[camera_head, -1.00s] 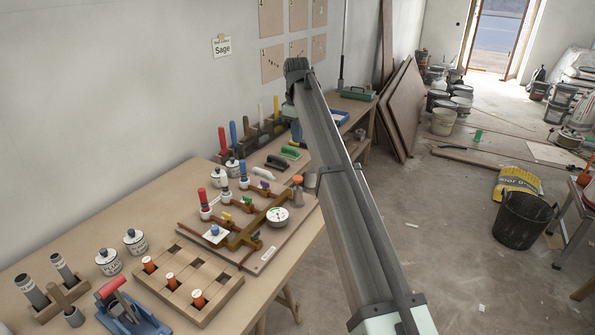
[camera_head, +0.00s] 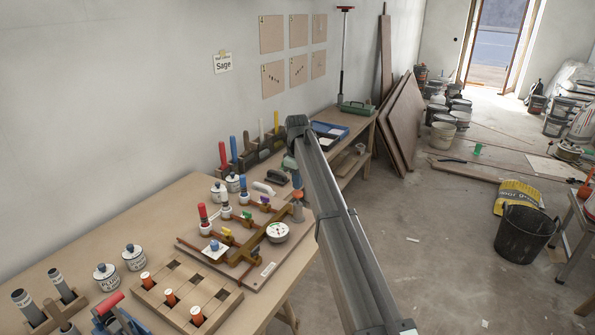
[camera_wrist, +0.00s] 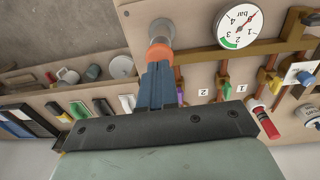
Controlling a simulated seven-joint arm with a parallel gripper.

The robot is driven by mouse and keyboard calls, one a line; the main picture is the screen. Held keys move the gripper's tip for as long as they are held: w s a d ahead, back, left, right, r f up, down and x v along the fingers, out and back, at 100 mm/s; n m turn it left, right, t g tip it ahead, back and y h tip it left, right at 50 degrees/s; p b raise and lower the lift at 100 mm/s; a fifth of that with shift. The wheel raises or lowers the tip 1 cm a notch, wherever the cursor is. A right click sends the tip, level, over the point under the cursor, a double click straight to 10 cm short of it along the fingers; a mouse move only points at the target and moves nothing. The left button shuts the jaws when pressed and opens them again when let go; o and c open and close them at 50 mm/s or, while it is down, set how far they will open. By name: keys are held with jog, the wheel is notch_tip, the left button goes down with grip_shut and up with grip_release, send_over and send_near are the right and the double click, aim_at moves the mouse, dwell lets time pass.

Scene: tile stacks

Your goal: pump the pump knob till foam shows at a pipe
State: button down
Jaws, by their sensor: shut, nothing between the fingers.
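The pump knob (camera_head: 297,194) is an orange cap on a grey body at the right side of the pipe board (camera_head: 247,272). It also shows in the wrist view (camera_wrist: 158,54), just beyond the fingertips. My gripper (camera_wrist: 159,67) is shut and empty, with its tips over or at the knob; I cannot tell if they touch. Brown pipes (camera_head: 247,243) run along the board to several white fittings with red, blue and yellow tops. A white gauge (camera_head: 278,232) sits beside the knob; its red needle lies away from the green band in the wrist view (camera_wrist: 238,24). I make out no foam.
A wooden rack (camera_head: 186,293) with orange-topped spools stands in front of the board. White lidded pots (camera_head: 134,257) stand left of it. Trowels (camera_head: 276,177) and upright handles lie behind. A black bucket (camera_head: 524,232) is on the floor at right.

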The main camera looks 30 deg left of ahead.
aim_at(298, 193)
jog(key=shift+f, duration=0.95)
jog(key=shift+f, duration=1.5)
notch_tip(298, 193, up, 14)
jog(key=shift+s+d+r, duration=0.15)
jog(key=shift+s+r, duration=0.05)
jog(key=shift+s, duration=0.15)
